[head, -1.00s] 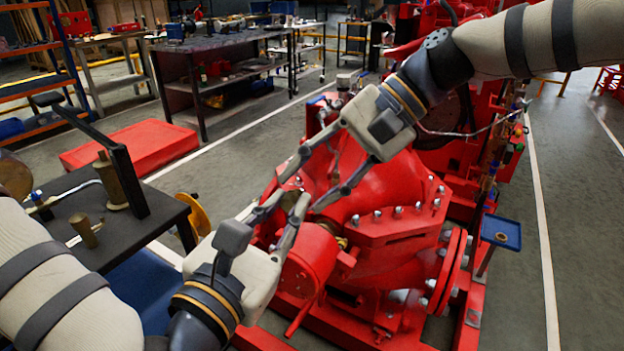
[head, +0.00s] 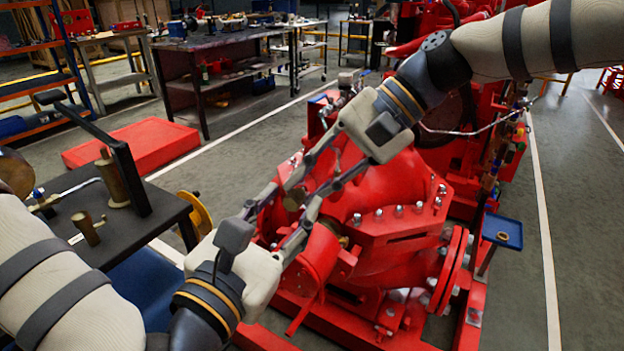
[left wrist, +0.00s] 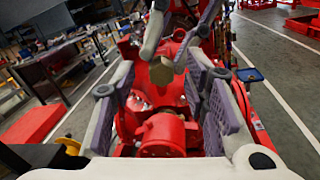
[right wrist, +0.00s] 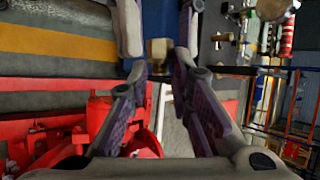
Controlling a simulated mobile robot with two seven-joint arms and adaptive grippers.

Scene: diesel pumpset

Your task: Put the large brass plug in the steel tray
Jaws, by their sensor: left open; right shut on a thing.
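The large brass plug (head: 292,203) is at the tips of my right gripper (head: 303,190), which is shut on it above the red pump. The plug also shows in the left wrist view (left wrist: 161,70) and the right wrist view (right wrist: 158,50). My left gripper (head: 294,198) is open, facing the right one, with its fingers spread to either side of the plug. The left wrist view shows gaps between the plug and the left fingers (left wrist: 160,95). Fingers overlap in the head view, hiding part of the plug. I cannot make out a steel tray.
The red pump (head: 390,235) with bolted flanges lies just below the grippers. A dark table (head: 70,220) with brass parts stands at left. A small blue tray on a post (head: 502,232) stands at right. A red box (head: 130,145) lies on the floor.

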